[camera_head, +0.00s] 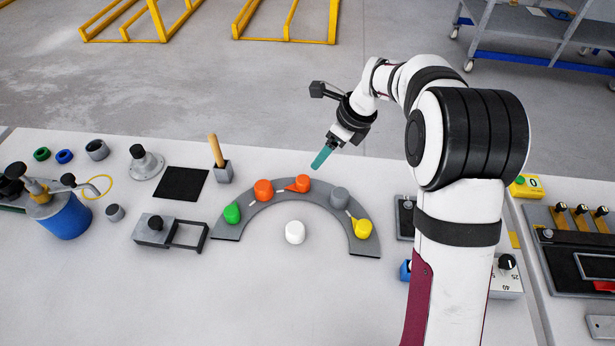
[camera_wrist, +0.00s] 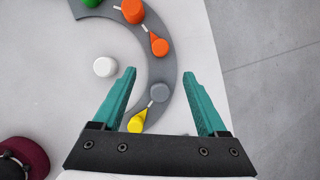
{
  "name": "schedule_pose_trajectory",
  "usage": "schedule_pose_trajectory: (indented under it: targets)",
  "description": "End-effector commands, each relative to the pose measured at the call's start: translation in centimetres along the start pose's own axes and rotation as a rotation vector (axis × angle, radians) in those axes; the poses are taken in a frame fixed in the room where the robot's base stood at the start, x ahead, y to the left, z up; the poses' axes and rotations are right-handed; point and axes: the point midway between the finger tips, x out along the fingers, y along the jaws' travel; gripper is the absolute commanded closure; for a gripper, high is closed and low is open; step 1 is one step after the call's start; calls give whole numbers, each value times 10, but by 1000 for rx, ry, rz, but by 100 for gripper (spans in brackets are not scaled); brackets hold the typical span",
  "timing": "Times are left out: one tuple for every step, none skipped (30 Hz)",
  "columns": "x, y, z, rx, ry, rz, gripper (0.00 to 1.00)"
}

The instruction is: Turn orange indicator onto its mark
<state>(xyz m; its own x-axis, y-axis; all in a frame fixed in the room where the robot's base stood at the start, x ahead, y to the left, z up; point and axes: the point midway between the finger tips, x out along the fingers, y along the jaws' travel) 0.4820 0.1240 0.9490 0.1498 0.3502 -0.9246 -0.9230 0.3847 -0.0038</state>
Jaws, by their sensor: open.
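The orange indicator (camera_head: 301,184) is a round knob with a pointed tip, seated on the grey curved plate (camera_head: 327,206). Its tip points left in the head view, close to a short white mark (camera_head: 281,190); I cannot tell whether they line up exactly. The orange indicator also shows in the wrist view (camera_wrist: 160,47), with the white mark (camera_wrist: 144,28) by its tip. My gripper (camera_head: 317,166) is open and empty, raised above the table near the far edge of the plate. In the wrist view its teal fingers (camera_wrist: 158,70) are wide apart, and the indicator lies beyond the fingertips.
The plate also bears a plain orange knob (camera_head: 264,190), a green knob (camera_head: 232,213), a grey knob (camera_head: 339,196) and a yellow indicator (camera_head: 361,229). A white knob (camera_head: 295,232) stands inside the arc. A wooden-handled tool (camera_head: 215,150) stands in a grey block behind left.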

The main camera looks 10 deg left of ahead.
Motion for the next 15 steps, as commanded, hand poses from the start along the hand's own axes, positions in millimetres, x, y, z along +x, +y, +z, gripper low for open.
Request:
schedule_pose_trajectory:
  targets:
    - [3, 1, 0, 23, -3, -6, 25]
    - [7, 1, 0, 30, -3, -7, 25]
    - [15, 1, 0, 32, -3, -6, 25]
    - [21, 1, 0, 31, -2, -5, 25]
    - [29, 1, 0, 31, -1, -5, 25]
    - [41, 1, 0, 31, -1, -4, 25]
    - [51, 1, 0, 29, 0, -4, 25]
    - [60, 1, 0, 29, 0, -4, 25]
    - [72, 1, 0, 29, 0, -4, 25]
    - [81, 1, 0, 30, 0, -4, 25]
    - [90, 1, 0, 29, 0, -4, 25]
    - [101, 0, 0, 28, 0, -4, 25]
    - [108, 0, 0, 29, 0, -5, 25]
    - [115, 0, 0, 29, 0, -4, 25]
    - [124, 0, 0, 28, 0, -5, 25]
